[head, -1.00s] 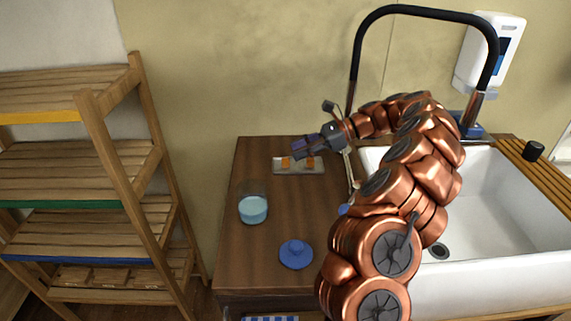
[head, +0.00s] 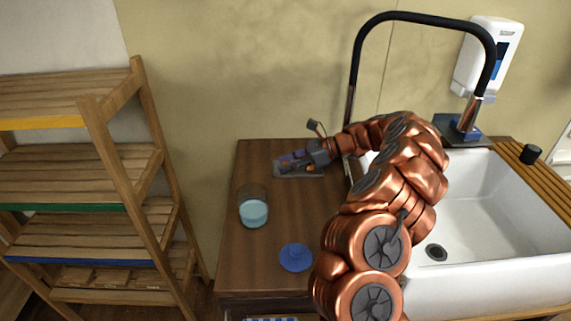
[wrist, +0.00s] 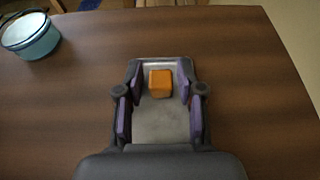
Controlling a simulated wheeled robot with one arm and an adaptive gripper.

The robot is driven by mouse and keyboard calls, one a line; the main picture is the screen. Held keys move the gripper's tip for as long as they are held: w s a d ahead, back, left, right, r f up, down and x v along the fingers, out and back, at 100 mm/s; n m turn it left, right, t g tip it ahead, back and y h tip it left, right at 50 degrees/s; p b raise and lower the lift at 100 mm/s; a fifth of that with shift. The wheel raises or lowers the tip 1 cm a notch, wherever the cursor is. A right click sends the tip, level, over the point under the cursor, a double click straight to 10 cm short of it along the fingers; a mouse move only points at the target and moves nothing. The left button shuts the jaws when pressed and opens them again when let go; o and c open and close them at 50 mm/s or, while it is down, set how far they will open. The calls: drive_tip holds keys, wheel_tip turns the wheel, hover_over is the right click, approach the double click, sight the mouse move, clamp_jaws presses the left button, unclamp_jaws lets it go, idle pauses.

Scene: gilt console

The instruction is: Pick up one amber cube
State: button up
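An amber cube (wrist: 160,83) sits on a small grey tray (wrist: 158,122) in the wrist view. My gripper (wrist: 160,80) is open, with its purple-padded fingers on either side of the cube; a gap shows between the cube and each finger. In the head view my gripper (head: 287,163) is low over the tray (head: 313,174) at the back of the wooden counter and covers much of it. Bits of orange show around the fingers there, but I cannot clearly tell the cubes apart.
A white sink (head: 485,230) with a black tap (head: 353,70) is at right. A wooden shelf (head: 80,170) stands at left.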

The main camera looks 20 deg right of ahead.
drive_tip(key=shift+w+a+f, duration=0.15)
drive_tip(key=shift+a, duration=0.1)
drive_tip(key=c, duration=0.6)
